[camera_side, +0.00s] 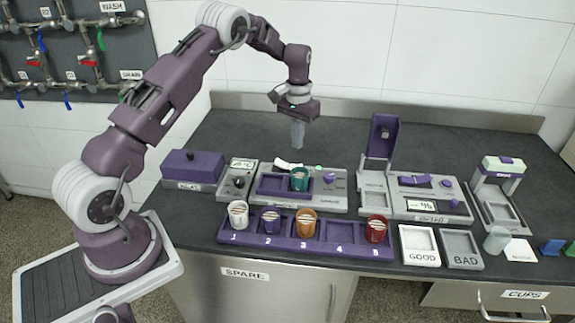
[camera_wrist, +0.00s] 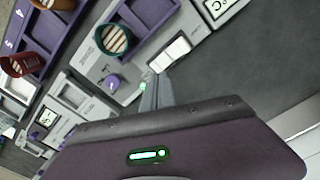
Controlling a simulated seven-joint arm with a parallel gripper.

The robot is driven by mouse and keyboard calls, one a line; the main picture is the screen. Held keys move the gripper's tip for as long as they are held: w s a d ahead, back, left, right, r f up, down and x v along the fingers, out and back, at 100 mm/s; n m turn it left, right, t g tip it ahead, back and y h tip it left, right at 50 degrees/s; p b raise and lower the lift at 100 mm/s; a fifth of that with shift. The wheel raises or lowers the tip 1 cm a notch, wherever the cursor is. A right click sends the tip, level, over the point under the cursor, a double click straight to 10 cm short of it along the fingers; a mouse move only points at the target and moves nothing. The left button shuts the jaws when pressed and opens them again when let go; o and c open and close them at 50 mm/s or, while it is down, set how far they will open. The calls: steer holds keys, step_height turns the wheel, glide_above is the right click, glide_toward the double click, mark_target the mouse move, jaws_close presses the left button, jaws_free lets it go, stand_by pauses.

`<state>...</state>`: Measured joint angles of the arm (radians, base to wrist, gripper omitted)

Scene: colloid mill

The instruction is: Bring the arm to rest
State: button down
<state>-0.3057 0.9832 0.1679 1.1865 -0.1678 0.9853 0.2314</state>
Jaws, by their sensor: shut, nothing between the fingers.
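My gripper (camera_side: 298,136) hangs pointing down above the dark worktop, behind the grey machine that holds the green cup. Its fingers are shut and hold nothing. The arm is raised and bent over from the left. In the wrist view, the closed fingers (camera_wrist: 154,95) show near the middle, apart from the green cup (camera_wrist: 114,40). The gripper touches nothing that I can see.
The green cup (camera_side: 299,179) stands in a purple tray. The purple rack (camera_side: 339,232) in front holds white (camera_side: 238,215), purple (camera_side: 271,220), orange (camera_side: 306,222) and red (camera_side: 376,229) cups; slot 4 is empty. A tall purple-and-grey device (camera_side: 381,145) stands right of my gripper.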

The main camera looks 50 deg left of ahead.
steer(key=s+d+r+t, duration=0.1)
steer(key=s+d+r, duration=0.3)
steer(key=r, duration=0.3)
steer(key=s+d+r+m+t, duration=0.1)
steer(key=s+d+r, duration=0.3)
steer(key=r, duration=0.4)
steer(key=s+d+r+t, duration=0.1)
steer(key=s+d+r, duration=0.4)
steer(key=r, duration=0.2)
steer(key=s+d+m+t, duration=0.1)
steer(key=s+d, duration=0.2)
steer(key=s, duration=0.8)
steer(key=s+d+m+t, duration=0.1)
steer(key=s+d, duration=0.2)
steer(key=s, duration=0.8)
steer(key=shift+d+r+t, duration=0.15)
steer(key=shift+d+t, duration=0.15)
steer(key=shift+d, duration=0.1)
